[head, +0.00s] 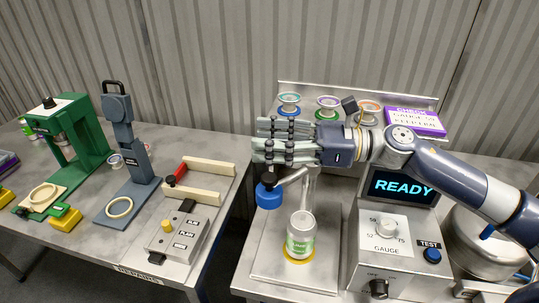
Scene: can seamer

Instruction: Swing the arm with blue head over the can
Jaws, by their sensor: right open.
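The blue head (269,194) hangs at the left end of a short grey swing arm (294,178). That arm reaches left and forward from an upright grey post on the seamer. The can (300,236), silver with a green and white label, stands upright on a yellow ring to the right of and in front of the blue head. The head is beside the can, not above it. My right gripper (263,140) is open and empty, fingers pointing left. In the picture it is above the blue head; contact cannot be told. My left gripper is not in view.
A gauge box (387,238) with knobs and a blue TEST button stands right of the can, under a READY screen (402,188). Small coloured-ring cups (289,103) line the back shelf. A gap separates the left table, holding a grey switch box (173,237) and green press (85,145).

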